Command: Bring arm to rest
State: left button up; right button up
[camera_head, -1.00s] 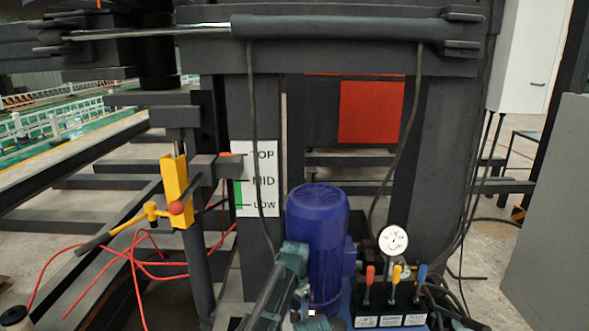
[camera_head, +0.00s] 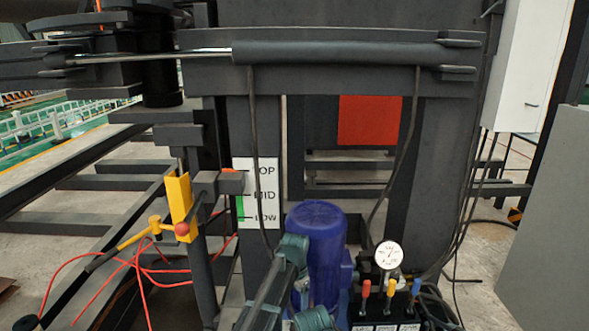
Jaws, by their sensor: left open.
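My arm shows at the bottom middle, with a dark link and a teal joint (camera_head: 292,249) in front of the blue motor (camera_head: 318,235). My left gripper (camera_head: 316,319) is at the bottom edge, mostly cut off by the frame, just in front of the motor's lower part. It is open. I see nothing held in it. I cannot tell whether the arm touches the motor. My right gripper is not in view.
Right of the motor are a lever block (camera_head: 388,311) and a round gauge (camera_head: 389,254). A yellow bracket with a handle (camera_head: 180,207) stands left of the TOP/MID/LOW sign (camera_head: 256,193). Red cables (camera_head: 140,262) lie on the floor. A grey panel (camera_head: 550,220) borders the right.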

pick_arm(q)
notch_tip(320, 180, up, 5)
jog(key=p, duration=0.4)
notch_tip(320, 180, down, 16)
jog(key=b, duration=1.5)
jog(key=shift+r, duration=0.2)
jog(key=shift+r+m, duration=0.45)
jog(key=shift+m, duration=0.05)
jog(key=m, duration=0.4)
jog(key=shift+m, duration=1.7)
